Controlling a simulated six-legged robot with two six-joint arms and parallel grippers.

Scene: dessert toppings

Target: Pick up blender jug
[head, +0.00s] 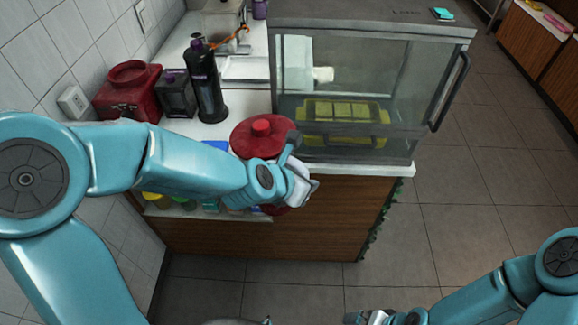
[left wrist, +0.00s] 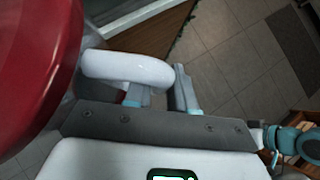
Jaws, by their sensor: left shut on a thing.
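The blender jug has a round red lid (head: 262,135) with a knob on top, and it stands at the counter's front edge in the head view. My left gripper (head: 300,182) is at the jug's right side. In the left wrist view the jug's red lid (left wrist: 35,65) fills the left edge, and its white handle (left wrist: 125,68) reaches to my left gripper (left wrist: 160,90), which is shut on it. Most of the jug's body is hidden behind my left arm and gripper. My right gripper (head: 368,318) is low at the bottom edge, partly cut off.
A glass-fronted cabinet (head: 350,85) stands right behind the jug, with a yellow-green crate (head: 340,112) inside. A black bottle (head: 205,85), a dark container (head: 176,95) and a red canister (head: 127,90) stand to the left. Tiled floor (head: 470,210) lies open to the right.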

